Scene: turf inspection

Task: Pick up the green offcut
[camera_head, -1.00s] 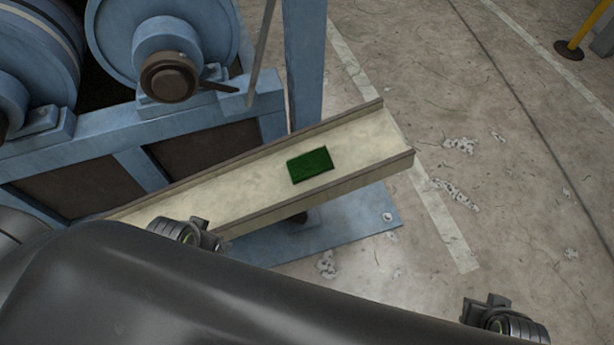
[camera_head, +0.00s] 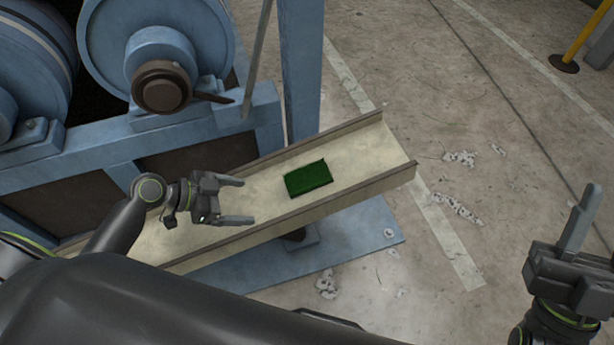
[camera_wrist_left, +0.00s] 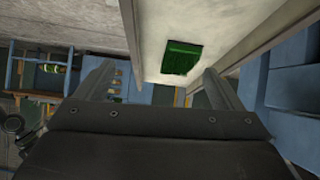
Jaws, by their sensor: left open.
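The green offcut (camera_head: 308,179) is a flat rectangular piece lying on the pale channel-shaped tray (camera_head: 365,160), nearer its right end. My left gripper (camera_head: 243,200) is open and empty over the tray, to the left of the offcut and apart from it, its fingers pointing towards it. In the left wrist view the offcut (camera_wrist_left: 182,58) shows ahead, between and beyond the two open fingers (camera_wrist_left: 155,88). My right gripper (camera_head: 580,225) is at the lower right, over the floor and well away from the tray. One finger of it shows clearly; its opening cannot be made out.
Raised side walls run along both long edges of the tray. A blue machine frame (camera_head: 215,112) with rollers stands behind it at the left, with a blue post (camera_head: 301,70) close behind the tray. The concrete floor (camera_head: 450,110) at the right is largely clear.

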